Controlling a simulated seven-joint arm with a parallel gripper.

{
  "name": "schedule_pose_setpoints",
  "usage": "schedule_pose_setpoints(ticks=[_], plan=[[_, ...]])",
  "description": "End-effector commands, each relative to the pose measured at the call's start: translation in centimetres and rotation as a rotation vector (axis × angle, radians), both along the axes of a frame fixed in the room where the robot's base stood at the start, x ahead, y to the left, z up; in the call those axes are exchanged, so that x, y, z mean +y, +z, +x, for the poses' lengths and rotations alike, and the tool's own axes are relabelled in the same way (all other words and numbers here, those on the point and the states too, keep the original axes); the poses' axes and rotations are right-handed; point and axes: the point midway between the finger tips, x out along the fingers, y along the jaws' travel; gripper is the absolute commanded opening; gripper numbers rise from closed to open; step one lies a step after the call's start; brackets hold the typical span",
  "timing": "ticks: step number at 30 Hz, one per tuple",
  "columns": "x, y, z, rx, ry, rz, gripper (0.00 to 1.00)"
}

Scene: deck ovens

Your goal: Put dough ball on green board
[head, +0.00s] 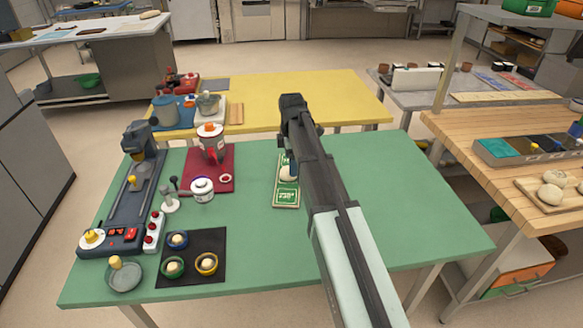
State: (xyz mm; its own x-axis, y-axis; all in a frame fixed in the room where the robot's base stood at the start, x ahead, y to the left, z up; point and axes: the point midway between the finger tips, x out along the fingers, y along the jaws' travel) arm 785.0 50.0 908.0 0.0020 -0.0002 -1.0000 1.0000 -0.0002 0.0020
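A green board (286,198) with white markings lies on the green table, left of my arm. A pale round thing (286,174), which looks like a dough ball, shows at the board's upper part, partly covered by my arm. I cannot tell whether it rests there or is held. Small bowls with pale balls in them, blue-rimmed (177,240), green (173,268) and yellow (207,263), stand on a black mat (190,278). My gripper (294,112) is at the far end of my dark arm, above the table's back part; its fingers cannot be made out.
A dark blue machine (135,190) and a red mat (208,168) with a jar occupy the left. A yellow table (315,96) stands behind. Pale dough balls (552,187) lie on a wooden board at right. The green table's right part (410,200) is clear.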

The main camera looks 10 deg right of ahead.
Motion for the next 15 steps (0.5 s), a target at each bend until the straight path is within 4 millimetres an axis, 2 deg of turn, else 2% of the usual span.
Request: schedule_pose_setpoints(ticks=[1, 6, 15], plan=[[0.0, 1.1, 0.1, -0.003, 0.000, 0.000, 0.93], [0.0, 4.0, 0.1, -0.002, 0.000, 0.000, 0.93], [0.0, 7.5, 0.1, -0.001, 0.000, 0.000, 0.93]])
